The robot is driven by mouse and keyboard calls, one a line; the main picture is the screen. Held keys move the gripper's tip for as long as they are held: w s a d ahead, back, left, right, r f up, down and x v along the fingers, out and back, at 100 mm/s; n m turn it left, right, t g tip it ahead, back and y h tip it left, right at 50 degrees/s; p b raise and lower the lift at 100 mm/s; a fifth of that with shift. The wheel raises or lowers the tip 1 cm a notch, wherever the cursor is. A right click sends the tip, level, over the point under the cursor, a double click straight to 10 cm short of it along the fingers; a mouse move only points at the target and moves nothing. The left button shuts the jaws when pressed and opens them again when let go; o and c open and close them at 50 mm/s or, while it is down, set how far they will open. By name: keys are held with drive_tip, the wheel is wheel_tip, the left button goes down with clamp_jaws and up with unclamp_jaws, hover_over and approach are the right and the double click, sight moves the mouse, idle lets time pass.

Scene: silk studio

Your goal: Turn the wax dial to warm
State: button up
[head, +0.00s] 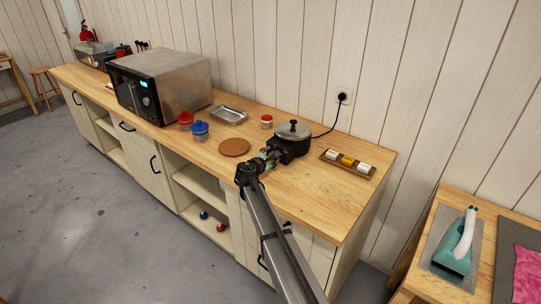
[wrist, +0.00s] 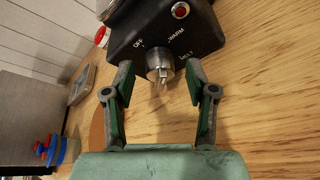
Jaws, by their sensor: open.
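The wax heater (head: 289,149) is a black box with a lidded metal pot (head: 293,130) on top, standing on the wooden counter. In the wrist view its front panel (wrist: 205,30) carries the marks OFF, WARM and MELT around a silver dial (wrist: 158,60). A red lit-looking button (wrist: 180,10) sits beside the marks. I cannot tell which mark the dial points to. My gripper (wrist: 158,80) is open, with one green-padded finger on each side of the dial; contact is not visible. In the head view my gripper (head: 267,158) is at the heater's front, hiding the dial.
A cork mat (head: 234,147) and blue jar (head: 200,130) lie left of the arm. A small red-lidded jar (head: 266,122) and metal tray (head: 229,114) are behind. A rack of small rolls (head: 348,163) is right of the heater. A black cord (head: 326,130) runs to the wall socket.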

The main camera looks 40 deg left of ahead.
drive_tip(key=shift+w, duration=0.1)
drive_tip(key=shift+c, duration=0.4)
clamp_jaws()
drive_tip(key=shift+f+b, duration=0.2)
drive_tip(key=shift+b, duration=0.15)
